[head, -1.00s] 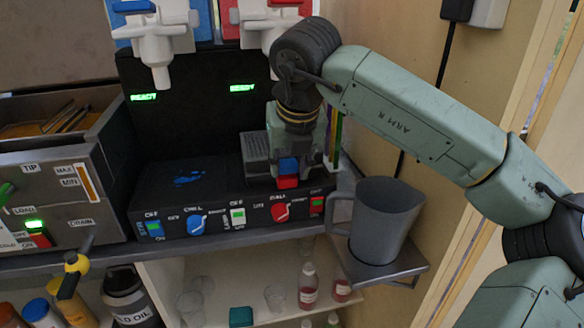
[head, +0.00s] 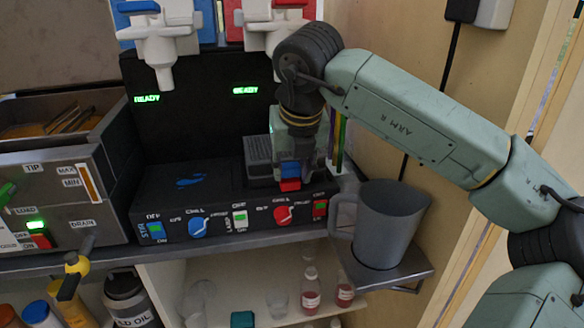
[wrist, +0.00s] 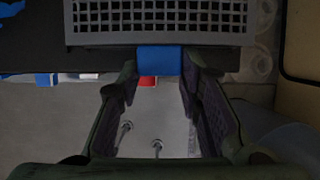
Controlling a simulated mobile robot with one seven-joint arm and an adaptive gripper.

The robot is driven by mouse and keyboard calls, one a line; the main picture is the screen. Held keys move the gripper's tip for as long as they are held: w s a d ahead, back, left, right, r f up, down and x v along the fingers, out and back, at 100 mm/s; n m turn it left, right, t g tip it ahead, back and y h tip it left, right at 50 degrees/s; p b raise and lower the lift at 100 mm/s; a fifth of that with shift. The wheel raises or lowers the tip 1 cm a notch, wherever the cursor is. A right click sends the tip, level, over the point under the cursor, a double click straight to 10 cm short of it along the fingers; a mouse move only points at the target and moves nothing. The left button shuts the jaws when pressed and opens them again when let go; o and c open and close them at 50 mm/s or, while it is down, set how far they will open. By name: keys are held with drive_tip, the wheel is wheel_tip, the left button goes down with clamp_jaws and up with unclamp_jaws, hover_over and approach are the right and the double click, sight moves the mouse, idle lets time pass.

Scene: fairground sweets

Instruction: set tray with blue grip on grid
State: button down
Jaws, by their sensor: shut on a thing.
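The tray with the blue grip has a grey slotted top (head: 257,149) and sits at the right side of the black machine. In the wrist view its perforated top (wrist: 160,18) spans the upper edge. Its blue grip (wrist: 160,60) lies between the fingertips. My gripper (head: 290,167) is shut on this grip, and it also shows in the wrist view (wrist: 160,72). A red piece (head: 290,185) shows just below the blue grip. The surface under the tray is hidden, so I cannot tell whether the tray touches it.
A blue patch (head: 190,181) marks the machine's bare left top. Switches and knobs line its front. White dispensers (head: 165,45) hang above. A grey jug (head: 385,225) stands on a small shelf at right, under my arm. Bottles and glasses stand on the shelf below.

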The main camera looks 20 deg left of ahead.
drive_tip(key=c, duration=1.1)
unclamp_jaws()
drive_tip(key=shift+o, duration=0.2)
